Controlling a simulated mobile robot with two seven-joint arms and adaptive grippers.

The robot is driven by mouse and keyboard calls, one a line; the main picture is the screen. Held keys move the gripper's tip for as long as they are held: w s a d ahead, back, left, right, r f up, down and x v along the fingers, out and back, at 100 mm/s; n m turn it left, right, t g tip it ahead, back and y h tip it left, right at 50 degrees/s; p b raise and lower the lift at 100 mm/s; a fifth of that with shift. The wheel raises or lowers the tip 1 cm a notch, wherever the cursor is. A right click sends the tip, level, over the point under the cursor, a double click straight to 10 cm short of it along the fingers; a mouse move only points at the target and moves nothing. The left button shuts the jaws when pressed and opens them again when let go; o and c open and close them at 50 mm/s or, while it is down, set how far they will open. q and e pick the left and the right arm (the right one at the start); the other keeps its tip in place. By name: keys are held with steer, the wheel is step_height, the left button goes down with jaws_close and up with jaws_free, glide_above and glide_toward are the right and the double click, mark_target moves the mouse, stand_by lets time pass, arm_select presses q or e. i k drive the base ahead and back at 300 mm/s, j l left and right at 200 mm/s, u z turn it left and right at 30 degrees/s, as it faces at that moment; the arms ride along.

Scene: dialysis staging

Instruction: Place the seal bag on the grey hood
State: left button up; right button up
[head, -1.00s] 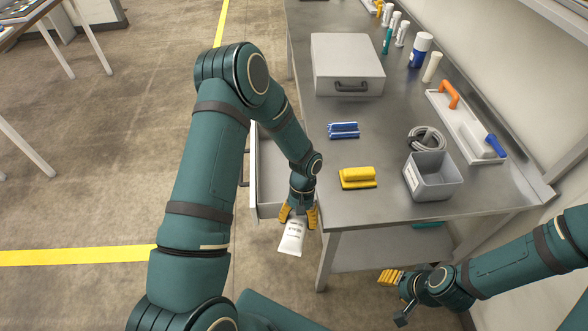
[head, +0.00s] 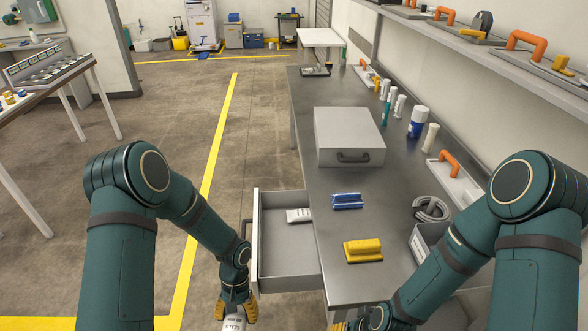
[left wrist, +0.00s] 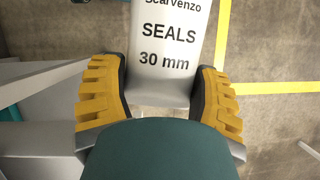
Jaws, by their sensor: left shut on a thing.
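The seal bag is white with dark print reading "SEALS 30 mm" in the left wrist view (left wrist: 168,45). In the head view only its top part (head: 233,325) shows at the bottom edge. The grey hood (head: 348,135), a box shape with a dark front handle, stands on the steel bench, beyond and to the right of the left gripper. My right gripper (head: 345,326) is mostly cut off at the bottom edge.
The drawer (head: 285,265) stands open with another white packet (head: 298,215) in it. A blue item (head: 347,201) and a yellow item (head: 363,251) lie on the bench before the hood. Bottles (head: 418,122) stand to its right. The hood's top is clear.

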mark_target(340, 124)
steer(key=i+j+u, duration=0.1)
steer(key=u, duration=0.3)
steer(key=i+u, duration=0.1)
steer(key=u, duration=0.25)
steer(key=i+j+u, duration=0.1)
steer(key=u, duration=0.3)
steer(key=i, duration=2.55)
steer(key=i+z, duration=0.1)
steer(key=z, duration=0.3)
steer(key=i+z, duration=0.15)
steer(key=z, duration=0.2)
steer(key=j+z, duration=0.15)
steer(key=z, duration=2.95)
steer(key=j, duration=0.1)
